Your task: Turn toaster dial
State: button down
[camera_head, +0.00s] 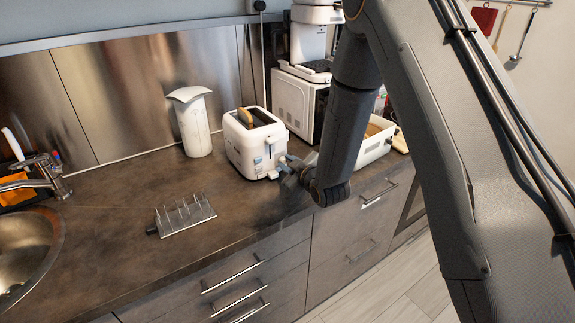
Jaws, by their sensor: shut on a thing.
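The white toaster (246,150) stands on the dark counter, with a slice of bread (245,117) showing in its slot. Its front face, with the controls, is turned toward the right front. My gripper (287,166) is at the lower part of that face, shut on what looks like the toaster dial. The dial itself is mostly hidden by the gripper, and its angle cannot be read. My arm comes in from the upper right and hides the area right of the toaster.
A white canister (192,122) stands left of the toaster. A metal rack (184,215) lies on the counter (115,225) in front. The sink (25,245) is at far left.

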jog(key=m, duration=0.1)
jog(key=m+g+y+b, duration=0.1)
jog(key=m, duration=0.1)
jog(key=shift+w+d+y, duration=0.15)
jog(key=shift+d+y, duration=0.05)
jog(key=shift+y, duration=0.1)
jog(key=shift+d+m+g+y, duration=0.1)
jog(key=shift+m+g+y, duration=0.6)
jog(key=shift+m, duration=0.8)
jog(key=c, duration=1.6)
grip_release()
jog(key=shift+w, duration=0.1)
jog(key=b+v, duration=0.2)
jog(key=v, duration=0.5)
jog(key=shift+s+d, duration=0.3)
